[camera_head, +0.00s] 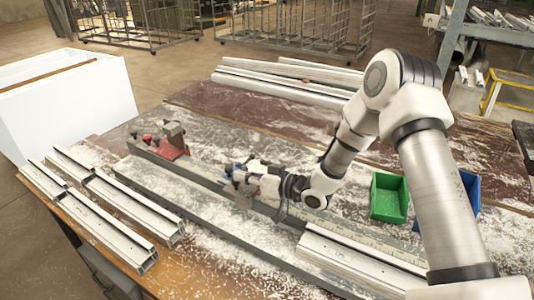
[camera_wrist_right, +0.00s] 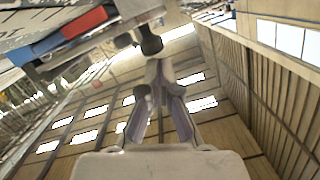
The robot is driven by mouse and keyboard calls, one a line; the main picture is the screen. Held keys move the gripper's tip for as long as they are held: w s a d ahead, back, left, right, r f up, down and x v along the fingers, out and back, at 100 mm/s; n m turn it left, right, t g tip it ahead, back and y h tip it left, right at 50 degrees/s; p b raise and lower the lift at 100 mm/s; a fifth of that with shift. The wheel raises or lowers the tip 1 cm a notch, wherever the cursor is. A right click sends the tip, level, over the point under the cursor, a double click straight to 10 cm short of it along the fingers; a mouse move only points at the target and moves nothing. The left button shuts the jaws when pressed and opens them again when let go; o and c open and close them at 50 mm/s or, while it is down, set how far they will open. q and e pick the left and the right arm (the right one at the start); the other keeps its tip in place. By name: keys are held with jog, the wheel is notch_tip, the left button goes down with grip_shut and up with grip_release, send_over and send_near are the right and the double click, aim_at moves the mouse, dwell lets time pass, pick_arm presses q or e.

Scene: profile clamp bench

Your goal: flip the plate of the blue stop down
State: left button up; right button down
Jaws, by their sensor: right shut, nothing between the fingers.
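The blue stop (camera_head: 228,169) sits on the long grey rail in the middle of the bench, largely hidden behind my right gripper (camera_head: 243,178). A grey plate-like part shows just below the fingers; I cannot tell how far the plate is tilted. In the right wrist view the stop's blue side (camera_wrist_right: 42,47) is at the upper left, and my right gripper (camera_wrist_right: 156,68) is shut and empty. Its tips are close below a dark round knob (camera_wrist_right: 150,43) under a pale part; I cannot tell whether they touch. My left gripper is not in view.
A red stop (camera_head: 174,150) with a grey upright plate stands farther left on the rail (camera_head: 205,180). Pale profiles (camera_head: 115,205) lie at front left, others at back and front right. A green bin (camera_head: 388,197) and a blue bin stand right, partly behind my arm.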

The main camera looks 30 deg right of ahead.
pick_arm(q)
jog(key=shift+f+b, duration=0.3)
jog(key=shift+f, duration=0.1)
pick_arm(e)
jog(key=shift+s+a+f, duration=0.2)
jog(key=shift+f, duration=0.15)
jog(key=shift+s+a+f, duration=0.1)
jog(key=shift+f, duration=0.1)
jog(key=r+p, duration=0.2)
jog(key=r, duration=0.2)
jog(key=shift+w+p, duration=0.2)
jog(key=shift+p, duration=0.15)
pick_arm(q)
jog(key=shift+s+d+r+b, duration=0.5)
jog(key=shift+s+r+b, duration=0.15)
pick_arm(e)
jog(key=v, duration=1)
jog(key=shift+s+a+r, duration=0.15)
jog(key=shift+s+r, duration=0.25)
jog(key=shift+w, duration=0.1)
